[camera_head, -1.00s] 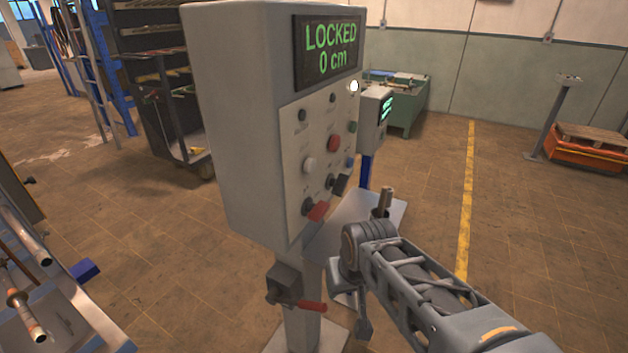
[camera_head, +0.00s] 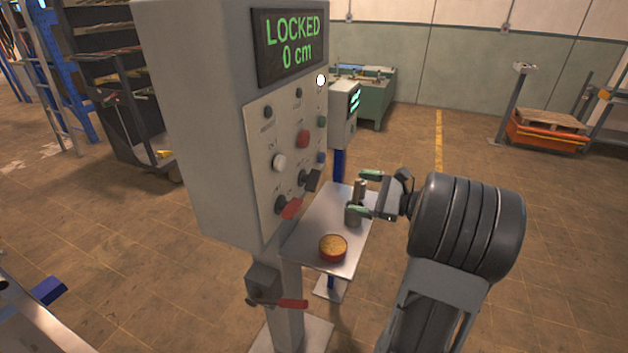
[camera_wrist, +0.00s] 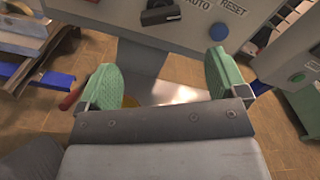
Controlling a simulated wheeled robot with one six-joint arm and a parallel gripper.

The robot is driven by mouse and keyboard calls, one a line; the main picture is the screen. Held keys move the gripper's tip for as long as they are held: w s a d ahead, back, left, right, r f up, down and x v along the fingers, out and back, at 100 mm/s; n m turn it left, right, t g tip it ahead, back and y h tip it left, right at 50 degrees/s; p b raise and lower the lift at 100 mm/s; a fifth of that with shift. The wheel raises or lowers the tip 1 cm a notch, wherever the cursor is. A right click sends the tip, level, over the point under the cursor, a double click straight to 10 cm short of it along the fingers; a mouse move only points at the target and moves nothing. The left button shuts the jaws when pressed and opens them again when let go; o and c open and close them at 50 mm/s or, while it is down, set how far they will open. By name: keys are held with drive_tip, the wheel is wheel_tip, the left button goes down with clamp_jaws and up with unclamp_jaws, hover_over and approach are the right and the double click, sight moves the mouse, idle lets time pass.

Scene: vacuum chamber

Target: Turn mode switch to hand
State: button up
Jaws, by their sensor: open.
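The grey control box carries a sloped panel of buttons and switches. A black switch (camera_head: 308,180), which looks like the mode switch, sits low on the panel, right of a red-handled switch (camera_head: 288,208). In the wrist view a black switch (camera_wrist: 160,13) shows at the top beside the word AUTO; its other labels are cut off. My gripper (camera_head: 363,193) has green fingertips and is in front of the panel, to the right of the black switch and apart from it. In the wrist view my gripper (camera_wrist: 160,70) is open and empty below the switch.
A red lever (camera_head: 290,303) sticks out below. The display (camera_head: 290,45) reads LOCKED, 0 cm.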

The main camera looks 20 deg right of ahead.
sight(313, 179)
drive_tip(key=p+x, duration=0.2)
drive_tip(key=x, duration=1.1)
drive_tip(key=shift+a, duration=0.15)
drive_tip(key=c, duration=0.9)
